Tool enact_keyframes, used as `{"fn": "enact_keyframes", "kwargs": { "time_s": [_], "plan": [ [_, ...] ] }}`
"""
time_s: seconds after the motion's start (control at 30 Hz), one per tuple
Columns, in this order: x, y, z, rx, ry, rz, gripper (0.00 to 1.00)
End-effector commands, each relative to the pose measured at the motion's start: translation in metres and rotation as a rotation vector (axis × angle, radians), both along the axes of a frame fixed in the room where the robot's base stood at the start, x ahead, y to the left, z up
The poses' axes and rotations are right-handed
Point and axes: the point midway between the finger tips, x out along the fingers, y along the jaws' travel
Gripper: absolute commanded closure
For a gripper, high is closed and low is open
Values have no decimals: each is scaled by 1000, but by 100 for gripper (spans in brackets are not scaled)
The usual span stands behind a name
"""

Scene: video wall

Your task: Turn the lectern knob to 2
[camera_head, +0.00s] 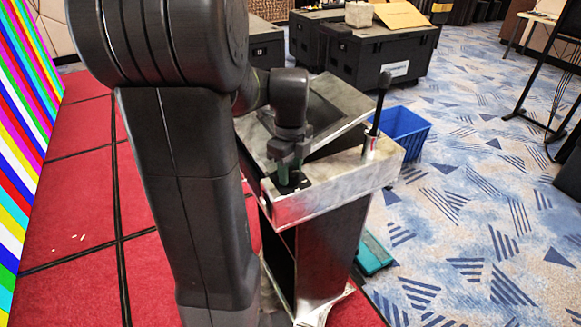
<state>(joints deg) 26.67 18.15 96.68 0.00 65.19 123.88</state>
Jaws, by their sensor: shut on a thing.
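The lectern (335,197) stands at the middle of the view, with a pale metallic top and a dark body. My gripper (288,182) points down at the near left part of the lectern top, its fingers shut on the knob. The knob itself is mostly hidden between the fingers, with a dark part (291,188) showing low between them. I cannot read any number or pointer mark around it. My own arm covers the left side of the lectern.
A microphone (378,105) stands upright on the lectern's right corner. A blue bin (404,130) is behind it on the patterned carpet. Black cases (375,52) stand at the back. A striped video wall (25,120) is at far left. The carpet at right is mostly clear.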

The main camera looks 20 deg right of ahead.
Motion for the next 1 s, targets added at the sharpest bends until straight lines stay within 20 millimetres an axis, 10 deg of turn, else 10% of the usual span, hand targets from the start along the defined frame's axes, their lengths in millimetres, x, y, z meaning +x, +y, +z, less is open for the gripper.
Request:
{"fn": "enact_keyframes", "kwargs": {
  "time_s": [0.9, 0.93, 1.0],
  "plan": [
    [1, -1, 1, -2, -2, -174, 83],
    [1, -1, 1, -2, -2, -174, 54],
    [0, 0, 1, -1, -2, -174, 41]
  ]
}}
